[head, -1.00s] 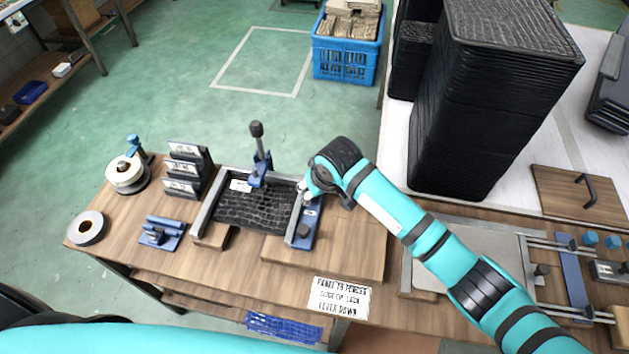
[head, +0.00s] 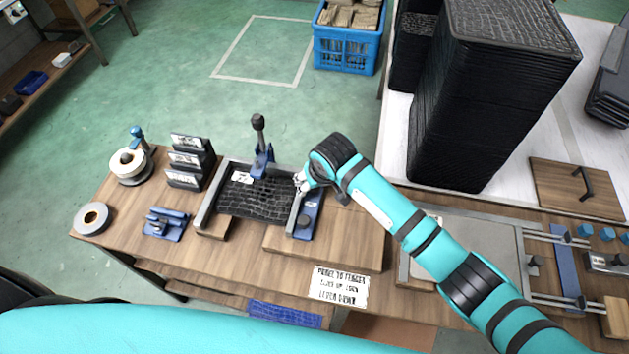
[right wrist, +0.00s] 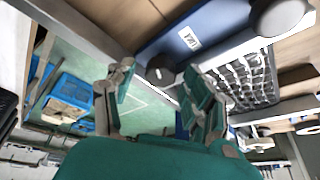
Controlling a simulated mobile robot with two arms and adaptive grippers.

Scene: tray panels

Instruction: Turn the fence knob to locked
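The black panel (head: 258,202) lies in a grey-framed fixture on the wooden table. Along its right side runs a grey fence bar (head: 295,212) beside a blue plate (head: 313,207) with a small white label. A dark round knob (head: 304,222) sits near the plate's front end, and shows large in the right wrist view (right wrist: 278,16). A second, smaller round knob (right wrist: 160,68) shows near the plate's other end. My right gripper (head: 300,182) is over the plate's far end, fingers apart and empty (right wrist: 160,98). The knobs' lock setting is unreadable. My left gripper is out of view.
A blue toggle clamp (head: 262,160) with an upright black handle stands behind the panel. Labelled holders (head: 188,162), a blue block (head: 166,224) and tape rolls (head: 92,218) are at left. A tall black stack (head: 488,100) stands behind my right arm. The wooden board's front is clear.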

